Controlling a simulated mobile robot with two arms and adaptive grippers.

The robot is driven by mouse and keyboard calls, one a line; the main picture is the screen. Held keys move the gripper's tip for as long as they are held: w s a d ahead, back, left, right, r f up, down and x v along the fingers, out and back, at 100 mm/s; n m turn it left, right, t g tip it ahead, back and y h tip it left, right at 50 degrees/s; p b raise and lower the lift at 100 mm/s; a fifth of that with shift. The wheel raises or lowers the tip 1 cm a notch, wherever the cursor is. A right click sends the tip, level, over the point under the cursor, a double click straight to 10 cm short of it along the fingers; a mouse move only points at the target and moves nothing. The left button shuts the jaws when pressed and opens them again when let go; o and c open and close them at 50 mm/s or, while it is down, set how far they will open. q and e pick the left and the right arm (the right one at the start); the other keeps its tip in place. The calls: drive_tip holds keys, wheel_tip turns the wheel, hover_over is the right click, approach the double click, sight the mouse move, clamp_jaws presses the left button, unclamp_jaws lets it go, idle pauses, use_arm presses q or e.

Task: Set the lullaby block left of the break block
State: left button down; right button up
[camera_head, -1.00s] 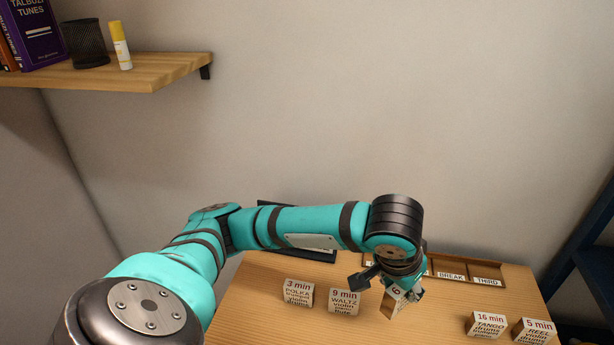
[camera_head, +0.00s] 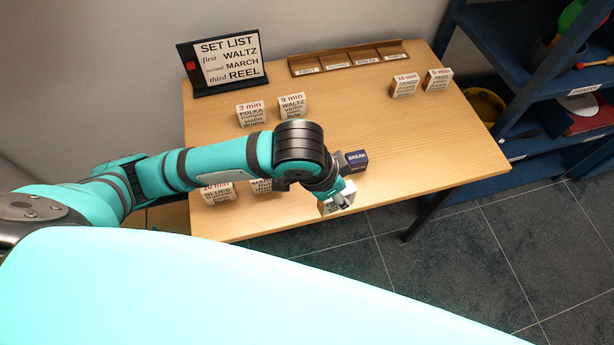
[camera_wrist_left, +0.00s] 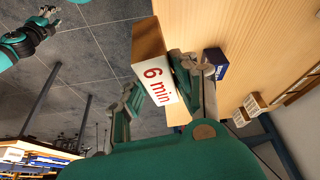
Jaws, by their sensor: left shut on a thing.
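My left gripper (camera_head: 336,192) is shut on a wooden block with a white label (camera_head: 333,208), near the table's front edge. In the left wrist view this block (camera_wrist_left: 150,58) shows "6 min" in red; its title is not readable. The blue break block (camera_head: 357,160) stands on the table just beyond the held block and slightly to its right. It also shows in the left wrist view (camera_wrist_left: 216,63), beyond a finger and apart from the held block. My right gripper (camera_wrist_left: 45,20) is far off at the upper left of the left wrist view, open and empty.
Waltz (camera_head: 292,107) and polka (camera_head: 251,115) blocks stand at the back left, tango (camera_head: 404,86) and reel (camera_head: 439,80) at the back right. Two blocks by my left arm are partly hidden. A wooden rack (camera_head: 347,60) and set list sign (camera_head: 228,60) are behind. Mid-table is clear.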

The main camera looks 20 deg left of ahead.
use_arm(q)
drive_tip(key=s+d+f+m, duration=0.2)
drive_tip(key=s+d, duration=0.1)
drive_tip(key=shift+g+h, duration=0.3)
drive_tip(key=w+a, duration=0.3)
drive_tip(key=w+a+p, duration=0.1)
drive_tip(key=w+a, duration=0.3)
drive_tip(key=w+a+f+p, duration=0.1)
drive_tip(key=w+a, duration=0.3)
drive_tip(key=shift+w, duration=0.2)
drive_tip(key=shift+f, duration=1.8)
use_arm(e)
drive_tip(key=shift+s+d+r, duration=0.1)
drive_tip(key=shift+s+r, duration=0.1)
drive_tip(key=shift+r, duration=1.05)
use_arm(q)
drive_tip(key=shift+f, duration=0.1)
drive_tip(key=c, duration=1)
unclamp_jaws()
drive_tip(key=shift+c, duration=0.2)
drive_tip(key=v, duration=1.2)
use_arm(e)
drive_tip(key=shift+d, duration=0.1)
